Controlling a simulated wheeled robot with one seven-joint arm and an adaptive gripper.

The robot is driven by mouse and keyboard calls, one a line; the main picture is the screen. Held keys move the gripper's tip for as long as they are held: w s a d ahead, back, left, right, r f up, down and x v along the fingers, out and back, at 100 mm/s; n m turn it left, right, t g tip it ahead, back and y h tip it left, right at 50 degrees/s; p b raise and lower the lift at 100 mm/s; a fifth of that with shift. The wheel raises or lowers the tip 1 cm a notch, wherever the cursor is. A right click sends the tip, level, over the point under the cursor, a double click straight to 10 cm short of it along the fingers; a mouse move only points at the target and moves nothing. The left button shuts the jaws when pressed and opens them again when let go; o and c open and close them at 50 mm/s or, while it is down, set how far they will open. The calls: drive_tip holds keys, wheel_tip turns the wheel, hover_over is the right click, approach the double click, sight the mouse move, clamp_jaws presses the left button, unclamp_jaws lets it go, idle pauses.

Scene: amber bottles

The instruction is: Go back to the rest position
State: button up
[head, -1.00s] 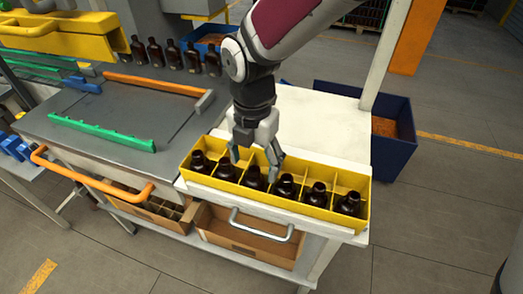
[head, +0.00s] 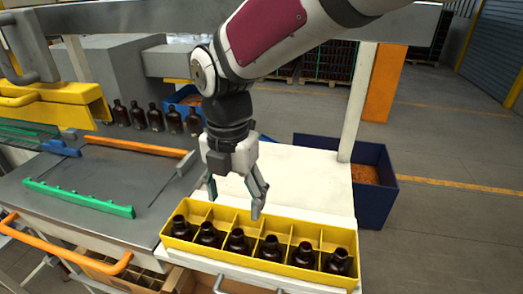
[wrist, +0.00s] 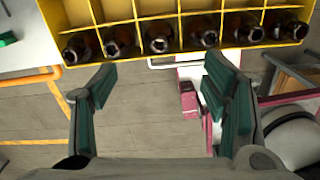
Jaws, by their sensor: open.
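My gripper (head: 237,198) is open and empty, above the back side of the yellow divided crate in the head view. The yellow crate (head: 200,258) stands on the white cart top. Several amber bottles (head: 237,242) stand upright in a row in its front compartments. In the wrist view the bottles (wrist: 158,38) show as a row in the crate (wrist: 120,12) along the top, apart from the fingers.
A grey work table (head: 110,185) with a green rail (head: 78,198) and an orange rail (head: 133,157) is at left. More bottles (head: 138,114) line up behind it. A blue bin (head: 376,210) stands right of the white surface (head: 310,180). Open floor (head: 450,230) lies at right.

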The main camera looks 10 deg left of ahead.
drive_tip(key=d+r+m+t, duration=0.1)
drive_tip(key=d+r+m, duration=0.2)
drive_tip(key=d+m, duration=0.3)
drive_tip(key=s+d+r+m+t, duration=0.1)
drive_tip(key=d+r+m, duration=0.2)
drive_tip(key=d+m, duration=0.3)
drive_tip(key=d+r+m+t, duration=0.1)
drive_tip(key=d+r+m, duration=0.1)
drive_tip(key=d+m, duration=0.4)
drive_tip(key=s+d+m+t, duration=0.1)
drive_tip(key=s+d+m, duration=0.3)
drive_tip(key=d+m, duration=0.2)
drive_tip(key=s+d+r+m+t, duration=0.1)
drive_tip(key=s+d+m, duration=0.3)
drive_tip(key=m, duration=0.5)
drive_tip(key=d, duration=0.2)
drive_tip(key=shift+s+d+m+t+b, duration=0.2)
drive_tip(key=shift+d+m+t+b, duration=0.1)
drive_tip(key=shift+m, duration=0.1)
